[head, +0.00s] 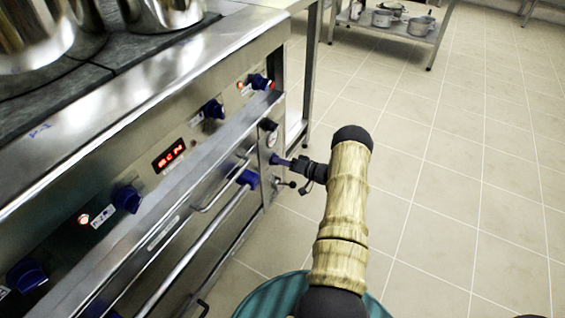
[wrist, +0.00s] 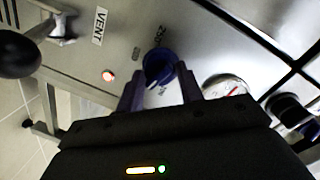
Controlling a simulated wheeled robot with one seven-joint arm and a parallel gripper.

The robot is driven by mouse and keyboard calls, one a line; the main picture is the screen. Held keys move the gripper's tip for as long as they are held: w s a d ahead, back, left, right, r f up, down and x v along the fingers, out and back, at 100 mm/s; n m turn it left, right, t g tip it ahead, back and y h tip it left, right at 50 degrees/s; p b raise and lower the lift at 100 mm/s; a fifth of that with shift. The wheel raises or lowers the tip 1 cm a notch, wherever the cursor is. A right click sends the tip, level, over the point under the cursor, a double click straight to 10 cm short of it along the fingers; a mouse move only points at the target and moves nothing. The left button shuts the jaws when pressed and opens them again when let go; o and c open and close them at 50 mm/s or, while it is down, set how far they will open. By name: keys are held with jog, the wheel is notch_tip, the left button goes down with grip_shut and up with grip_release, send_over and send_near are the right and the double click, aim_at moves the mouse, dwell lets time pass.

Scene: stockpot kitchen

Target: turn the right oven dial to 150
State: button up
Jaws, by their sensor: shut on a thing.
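A blue dial (wrist: 158,64) sits on the steel oven panel (wrist: 125,45) in the wrist view. My gripper (wrist: 158,80) has its two dark fingers on either side of the dial and is shut on it. Small printed marks show above and below the dial, too small and tilted to read surely. In the head view my gripper (head: 285,162) reaches the narrow panel at the right end of the oven front (head: 268,150); the dial is mostly hidden there.
Stove knobs (head: 127,199), a red display (head: 168,155) and oven handle (head: 210,230) are left. The tiled floor (head: 450,170) is clear.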

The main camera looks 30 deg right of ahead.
jog(key=shift+f+m+y, duration=0.1)
jog(key=shift+m+y, duration=0.2)
jog(key=shift+m, duration=0.7)
jog(key=o, duration=1)
jog(key=p+v, duration=0.4)
jog(key=v, duration=1.3)
jog(key=shift+s+d+p, duration=0.1)
jog(key=shift+d+p, duration=0.05)
jog(key=shift+p, duration=0.25)
